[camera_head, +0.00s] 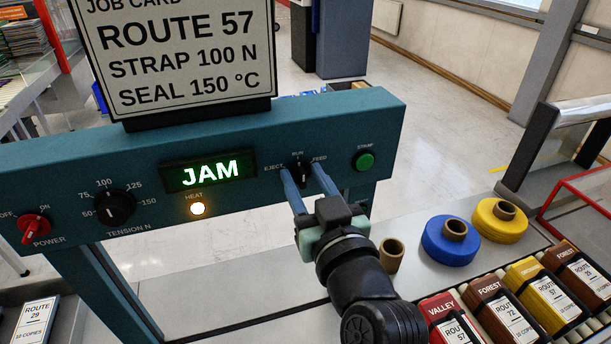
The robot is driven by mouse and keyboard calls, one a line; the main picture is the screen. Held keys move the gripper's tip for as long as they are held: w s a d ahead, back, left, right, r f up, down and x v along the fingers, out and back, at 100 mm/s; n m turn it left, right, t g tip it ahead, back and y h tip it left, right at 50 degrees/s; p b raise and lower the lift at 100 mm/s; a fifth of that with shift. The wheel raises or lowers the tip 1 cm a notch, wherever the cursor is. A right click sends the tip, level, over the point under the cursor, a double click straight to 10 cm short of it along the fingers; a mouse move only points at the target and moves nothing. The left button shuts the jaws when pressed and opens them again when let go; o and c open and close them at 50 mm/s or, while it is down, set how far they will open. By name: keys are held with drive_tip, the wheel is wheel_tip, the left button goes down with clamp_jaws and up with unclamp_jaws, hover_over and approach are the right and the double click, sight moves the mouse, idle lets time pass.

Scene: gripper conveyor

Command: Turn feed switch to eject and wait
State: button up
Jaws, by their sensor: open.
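The feed switch (299,168) is a small black knob on the teal machine panel, marked EJECT at left, RUN at top and FEED at right. It appears to point up at RUN. My gripper (301,176) is open, with one blue finger on each side of the knob. I cannot tell whether the fingers touch it. The green display (210,171) reads JAM. The amber HEAT lamp (198,209) below it is lit.
The tension dial (115,207) and red power switch (35,229) are on the panel's left. A green STRAP button (364,160) is close right of my gripper. Blue (437,245) and yellow (487,226) strap rolls lie right of my arm, beyond labelled bundles (494,314).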

clamp_jaws()
drive_tip(key=shift+f+n+b, duration=0.15)
drive_tip(key=shift+n+b, duration=0.25)
drive_tip(key=shift+b, duration=0.25)
drive_tip(key=shift+f+n+b, duration=0.1)
drive_tip(key=shift+n+b, duration=0.4)
drive_tip(key=shift+b, duration=0.4)
drive_tip(key=n+b, duration=0.1)
drive_tip(key=b, duration=0.1)
drive_tip(key=n+b, duration=0.2)
drive_tip(key=shift+s+a+f+n, duration=0.1)
drive_tip(key=shift+a+n, duration=0.05)
drive_tip(key=shift+n, duration=0.15)
drive_tip(key=n+b, duration=0.3)
drive_tip(key=b, duration=0.1)
drive_tip(key=shift+a, duration=0.1)
drive_tip(key=shift+n+b, duration=1.35)
drive_tip(key=shift+n, duration=0.35)
